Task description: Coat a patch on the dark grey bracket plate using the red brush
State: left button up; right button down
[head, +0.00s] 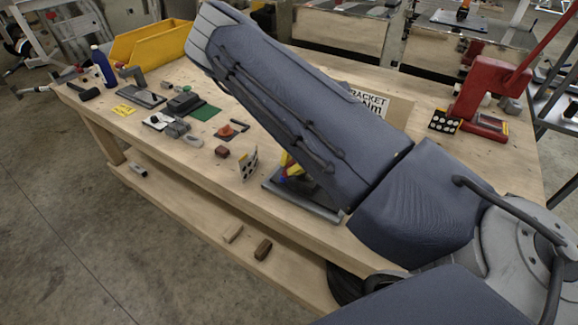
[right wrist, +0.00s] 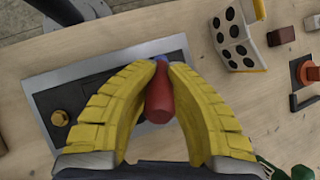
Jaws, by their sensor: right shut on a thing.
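In the right wrist view, my right gripper (right wrist: 166,68) has its yellow ribbed fingers shut on the red brush (right wrist: 159,98). A bit of blue shows at the brush's far end, between the fingertips. The dark grey bracket plate (right wrist: 48,99) lies under the gripper on a lighter grey base, with a brass-coloured knob at its left. The fingers hide part of it; whether the brush touches it I cannot tell. In the head view, my right arm covers most of the gripper (head: 289,166) and plate; the grey base edge (head: 310,207) shows below. My left gripper is out of view.
On the bench, a dotted card (head: 249,164) stands close left of the plate, beside a dark red block (head: 222,152). Further left are several small parts, a blue bottle (head: 103,66) and a yellow bin (head: 150,44). A red press (head: 488,92) stands at the right.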

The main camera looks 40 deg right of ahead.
jog(key=shift+s+f, duration=0.2)
jog(key=shift+s, duration=0.2)
jog(key=shift+w+a, duration=0.15)
jog(key=shift+w, duration=0.85)
jog(key=shift+w+a+r, duration=0.1)
jog(key=shift+w+a, duration=0.1)
jog(key=shift+w, duration=0.25)
jog(key=shift+w+a+r, duration=0.1)
jog(key=shift+w+a, duration=0.1)
jog(key=shift+w, duration=0.2)
jog(key=shift+r, duration=3)
jog(key=shift+r, duration=0.15)
notch_tip(320, 180, up, 3)
jog(key=shift+f, duration=0.15)
